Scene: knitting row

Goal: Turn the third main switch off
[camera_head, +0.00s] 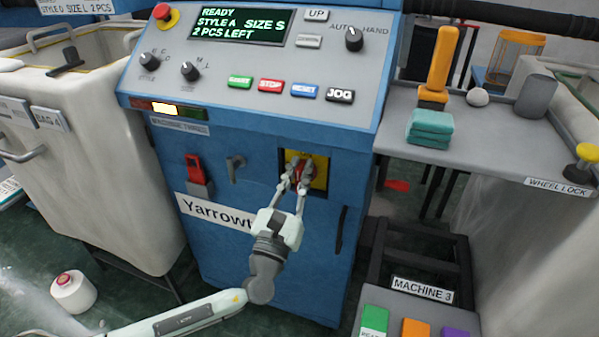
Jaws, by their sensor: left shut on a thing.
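The main switch is a red rotary knob (307,176) on a yellow plate (319,172), set in the front of the blue machine cabinet (255,265). My left gripper (296,174) reaches up to it from below, with its fingers on either side of the knob and shut on it. The fingers hide part of the knob, so I cannot tell its exact angle. The display (240,24) above reads "READY", "STYLE A SIZE S", "2 PCS LEFT". A sign (422,290) at the lower right reads "MACHINE 3". My right gripper is not in view.
A red emergency button (162,13), coloured buttons and dials (190,71) sit on the sloped panel. An amber light (164,109) is lit. A red-handled part (195,170) is left of the switch. A grey shelf (470,125) and a pale bin (95,150) flank the cabinet.

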